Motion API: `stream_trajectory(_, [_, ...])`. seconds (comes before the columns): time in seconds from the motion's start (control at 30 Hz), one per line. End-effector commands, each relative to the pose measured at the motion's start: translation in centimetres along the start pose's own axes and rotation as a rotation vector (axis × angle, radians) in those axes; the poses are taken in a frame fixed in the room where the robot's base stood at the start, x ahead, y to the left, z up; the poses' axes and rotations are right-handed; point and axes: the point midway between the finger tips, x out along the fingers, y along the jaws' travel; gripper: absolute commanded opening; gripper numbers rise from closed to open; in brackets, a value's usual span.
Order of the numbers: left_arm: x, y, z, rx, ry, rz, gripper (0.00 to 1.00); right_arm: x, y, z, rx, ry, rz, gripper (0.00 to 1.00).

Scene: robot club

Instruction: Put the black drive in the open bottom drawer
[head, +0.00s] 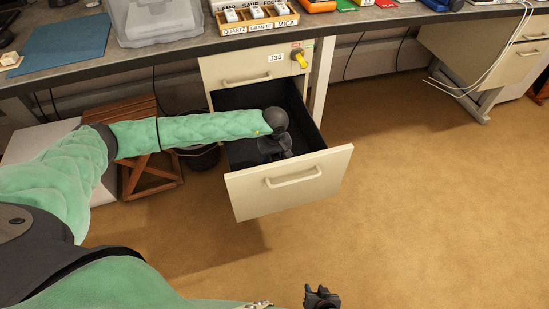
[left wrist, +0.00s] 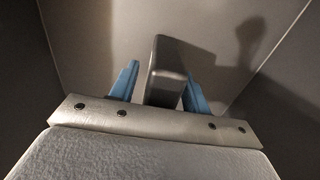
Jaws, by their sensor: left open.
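The bottom drawer (head: 290,182) is pulled open under the bench, with a cream front and a dark inside. My left arm reaches into it, and in the head view its wrist hides the fingers. In the left wrist view my left gripper (left wrist: 161,76) is open, with a blue finger on either side of the black drive (left wrist: 168,68). The drive stands out between the fingers over the drawer's floor (left wrist: 88,30); I cannot tell whether it touches them or the floor. In the head view the drive is hidden. My right gripper (head: 321,296) is low over the floor, its jaws unclear.
A shut drawer (head: 250,77) with a yellow key tag sits just above the open one. A wooden stool (head: 148,165) and a dark bin (head: 200,157) stand left of the drawer. The bench top (head: 190,48) holds trays and a clear box. The floor at right is clear.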

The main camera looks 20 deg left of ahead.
Motion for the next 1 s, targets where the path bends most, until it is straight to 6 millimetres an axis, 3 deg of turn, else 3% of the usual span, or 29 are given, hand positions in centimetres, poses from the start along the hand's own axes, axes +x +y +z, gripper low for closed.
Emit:
stream_trajectory(0.6, [-10.5,0.0,-0.1,0.0,0.002,0.001,0.47,0.5,0.2,0.3,0.0,0.003,0.001,0.36])
stream_trajectory(1.0, [-12.0,0.0,0.0,0.0,0.0,0.001,0.47,0.6,0.2,0.3,0.0,0.003,0.001,0.36])
